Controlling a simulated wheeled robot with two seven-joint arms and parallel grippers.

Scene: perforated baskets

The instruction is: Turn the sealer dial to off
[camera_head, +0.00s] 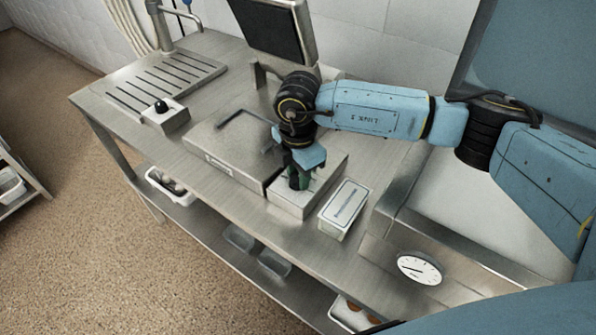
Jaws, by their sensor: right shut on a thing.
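The sealer (205,148) is a low steel box with a dark handle on its lid, on the steel counter. A lighter control block (325,180) stands at its right side. The sealer dial (297,183), dark with some green, is on top of this block and mostly hidden by my gripper. My right gripper (299,174) points down from above and is shut on the dial. The dial's marks and its pointer's direction cannot be made out. My left gripper is not in view.
A small box with a black knob (161,107) stands left of the sealer. A white labelled box (344,208) is close right of the control block. A scale with a round face (420,268) is at the lower right. A screen (268,28) rises behind.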

